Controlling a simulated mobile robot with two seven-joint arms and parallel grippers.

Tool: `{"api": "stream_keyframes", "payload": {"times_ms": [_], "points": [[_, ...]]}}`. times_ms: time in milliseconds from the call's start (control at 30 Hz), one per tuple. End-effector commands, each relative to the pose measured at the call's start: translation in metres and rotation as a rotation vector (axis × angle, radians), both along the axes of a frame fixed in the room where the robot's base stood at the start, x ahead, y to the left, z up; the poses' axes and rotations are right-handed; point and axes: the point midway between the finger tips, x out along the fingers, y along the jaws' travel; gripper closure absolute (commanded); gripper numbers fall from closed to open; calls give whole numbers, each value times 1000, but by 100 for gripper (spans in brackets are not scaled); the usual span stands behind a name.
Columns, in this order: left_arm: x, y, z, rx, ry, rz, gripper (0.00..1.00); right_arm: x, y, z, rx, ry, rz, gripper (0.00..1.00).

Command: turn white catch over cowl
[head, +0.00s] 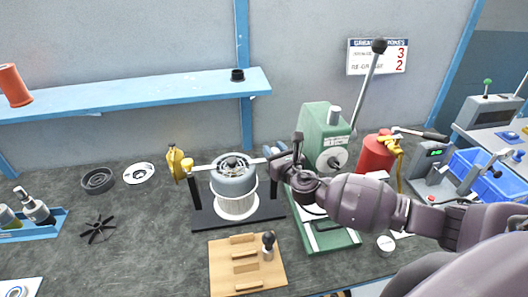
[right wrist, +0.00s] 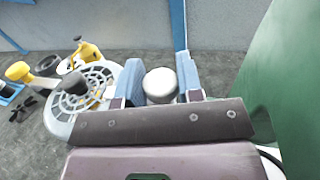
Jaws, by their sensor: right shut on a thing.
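The blower's grey cowl (head: 234,172) sits on a white ribbed body in a black stand (head: 268,210). It shows as a slotted disc in the right wrist view (right wrist: 62,128). My right gripper (head: 283,157) is at the stand's right post, shut on the white catch. The catch's round white knob (right wrist: 160,84) is between the blue fingers. A pale strip of the catch (head: 258,160) shows between gripper and cowl rim; the gripper hides the rest. On the left post, a yellow-knobbed catch (right wrist: 18,71) has its bar lying over the cowl. My left gripper is out of view.
A green machine (head: 322,140) stands close to the right of my right gripper, with a red canister (head: 374,154) beyond. A yellow can (head: 176,160) stands behind the left post. A wooden board (head: 222,265) with a dark-headed tool lies in front. Bench left of the stand is partly clear.

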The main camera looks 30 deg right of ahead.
Motion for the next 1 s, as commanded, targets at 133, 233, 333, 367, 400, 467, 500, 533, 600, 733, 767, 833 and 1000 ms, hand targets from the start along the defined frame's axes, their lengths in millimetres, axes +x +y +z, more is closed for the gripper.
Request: {"api": "stream_keyframes", "payload": {"times_ms": [133, 233, 333, 367, 400, 467, 500, 533, 600, 733, 767, 833, 1000], "points": [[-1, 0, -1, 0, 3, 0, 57, -2, -2, 0, -1, 2, 6, 100], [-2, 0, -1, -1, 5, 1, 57, -2, -2, 0, -1, 1, 6, 100], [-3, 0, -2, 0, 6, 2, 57, -2, -2, 0, 0, 2, 6, 100], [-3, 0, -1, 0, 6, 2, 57, -2, -2, 0, 0, 2, 6, 62], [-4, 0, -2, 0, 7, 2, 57, -2, -2, 0, 0, 2, 6, 56], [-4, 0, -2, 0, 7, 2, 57, -1, -2, 0, 0, 2, 6, 46], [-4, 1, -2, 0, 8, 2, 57, -1, -2, 0, 0, 1, 6, 41], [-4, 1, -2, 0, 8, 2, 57, -1, -2, 0, 0, 1, 5, 41], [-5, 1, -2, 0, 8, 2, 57, -1, -2, 0, 0, 1, 5, 41], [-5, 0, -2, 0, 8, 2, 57, -1, -2, 0, 0, 1, 5, 41], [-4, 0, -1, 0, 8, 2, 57, -2, -2, 0, 0, 1, 5, 41], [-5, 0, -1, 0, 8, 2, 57, -4, -2, -1, 0, 2, 5, 41], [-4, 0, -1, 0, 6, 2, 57, -22, -2, -1, 0, 3, 4, 41]]}}
